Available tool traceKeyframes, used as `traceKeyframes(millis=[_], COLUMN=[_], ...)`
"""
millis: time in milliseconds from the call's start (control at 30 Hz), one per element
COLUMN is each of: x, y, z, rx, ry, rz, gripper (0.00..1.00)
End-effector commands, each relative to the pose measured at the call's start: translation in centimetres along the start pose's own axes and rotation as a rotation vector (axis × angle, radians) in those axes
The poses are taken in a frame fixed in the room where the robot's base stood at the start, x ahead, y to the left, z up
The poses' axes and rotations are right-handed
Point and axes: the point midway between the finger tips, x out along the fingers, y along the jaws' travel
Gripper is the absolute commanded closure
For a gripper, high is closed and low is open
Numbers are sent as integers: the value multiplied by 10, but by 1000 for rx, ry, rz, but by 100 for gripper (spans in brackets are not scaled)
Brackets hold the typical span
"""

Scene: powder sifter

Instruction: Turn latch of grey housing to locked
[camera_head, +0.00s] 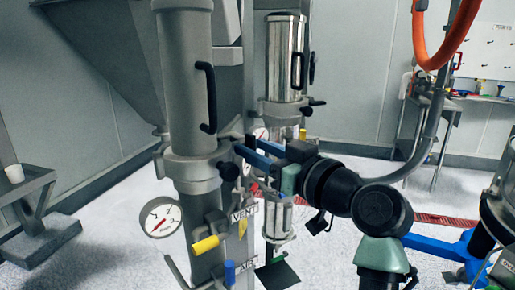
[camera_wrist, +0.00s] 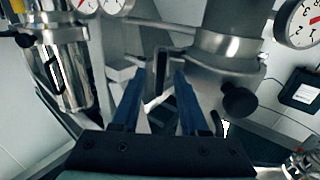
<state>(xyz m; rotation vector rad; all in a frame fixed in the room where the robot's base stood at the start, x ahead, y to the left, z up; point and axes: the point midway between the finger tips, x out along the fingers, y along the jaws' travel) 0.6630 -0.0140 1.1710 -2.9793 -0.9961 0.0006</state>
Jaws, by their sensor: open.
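The grey housing (camera_head: 187,85) is an upright matte cylinder left of centre in the head view, with a black bar handle (camera_head: 208,97) and a collar (camera_head: 193,170) below. A round black knob (camera_head: 229,172) sticks out at the collar; a black knob (camera_wrist: 238,101) also shows beside grey metal in the wrist view. My gripper (camera_head: 242,144) reaches in from the right, its blue fingers apart beside the collar. In the wrist view, a dark upright bracket-like part (camera_wrist: 160,60) appears between or beyond the fingertips (camera_wrist: 160,76). I cannot tell whether it touches them, or the latch's position.
A polished housing (camera_head: 285,57) with a black handle stands behind, on the right. A gauge (camera_head: 160,217), a yellow-handled valve (camera_head: 206,245) and a blue handle (camera_head: 229,272) sit below the collar. An orange hose (camera_head: 420,45) hangs at upper right. Open floor (camera_head: 105,245) lies at left.

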Motion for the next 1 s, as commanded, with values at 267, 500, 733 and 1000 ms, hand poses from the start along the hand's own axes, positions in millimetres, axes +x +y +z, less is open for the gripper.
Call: traceKeyframes(millis=[267,500,733,1000], x=[0,0,0,0], y=[0,0,0,0], z=[0,0,0,-1], rx=[0,0,0,44], ry=[0,0,0,-1], rz=[0,0,0,-1], gripper=[65,100,100,100])
